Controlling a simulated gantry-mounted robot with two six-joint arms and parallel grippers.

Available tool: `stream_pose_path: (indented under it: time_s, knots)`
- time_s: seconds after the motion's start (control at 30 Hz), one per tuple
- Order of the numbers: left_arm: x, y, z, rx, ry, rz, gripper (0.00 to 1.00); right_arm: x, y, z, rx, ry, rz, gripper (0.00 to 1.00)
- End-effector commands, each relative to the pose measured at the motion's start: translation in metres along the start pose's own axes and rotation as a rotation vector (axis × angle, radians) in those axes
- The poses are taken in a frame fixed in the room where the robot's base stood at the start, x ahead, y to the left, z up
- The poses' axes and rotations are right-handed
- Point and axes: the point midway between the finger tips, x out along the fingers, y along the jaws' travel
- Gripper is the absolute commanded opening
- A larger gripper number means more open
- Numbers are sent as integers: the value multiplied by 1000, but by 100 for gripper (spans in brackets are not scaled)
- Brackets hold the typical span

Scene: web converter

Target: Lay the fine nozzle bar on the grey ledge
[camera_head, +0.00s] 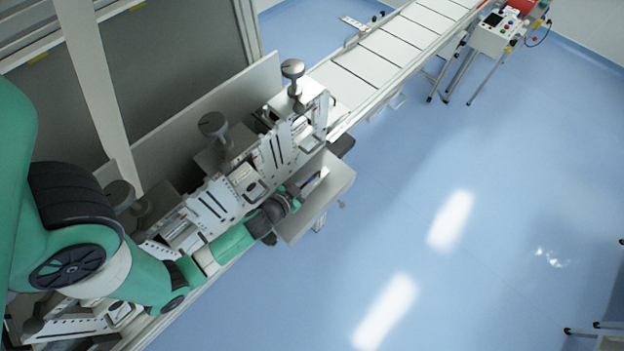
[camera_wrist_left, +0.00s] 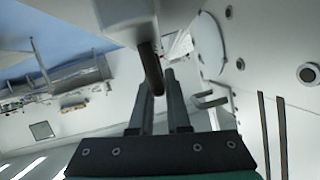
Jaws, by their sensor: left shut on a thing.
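The grey ledge (camera_head: 332,192) is a flat light-grey plate jutting from the machine's front, in the middle of the head view. My left gripper (camera_head: 302,189) is over or beside its inner part, close to the machine face; the wrist hides much of the contact. In the left wrist view the fingers (camera_wrist_left: 162,84) are close together on a dark rod-like piece, which I take to be the fine nozzle bar (camera_wrist_left: 150,62). I cannot tell whether the bar touches the ledge. My right gripper is not in view.
A row of machine blocks with grey knobs (camera_head: 213,124) stands close beside my left arm. A conveyor (camera_head: 368,65) runs off to the upper right. A control box (camera_head: 494,33) stands at the top right.

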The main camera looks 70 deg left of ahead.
Motion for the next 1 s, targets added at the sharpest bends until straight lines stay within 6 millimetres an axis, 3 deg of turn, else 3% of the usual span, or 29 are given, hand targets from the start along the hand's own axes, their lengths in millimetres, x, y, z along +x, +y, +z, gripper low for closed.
stream_pose_path:
  time_s: [0.03,0.07,0.4,0.43,0.6,1.0]
  knots:
    - [7,2,18,-1,1,-3,0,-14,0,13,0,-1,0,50]
    - [8,2,21,-2,1,-4,0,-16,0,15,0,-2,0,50]
    - [7,2,22,-3,1,-5,0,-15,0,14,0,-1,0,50]
    - [7,2,23,-3,-2,-5,16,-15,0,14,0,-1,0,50]
    - [7,2,22,-3,-2,-5,45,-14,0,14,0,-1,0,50]
    - [2,1,18,-2,-3,-4,45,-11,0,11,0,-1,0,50]
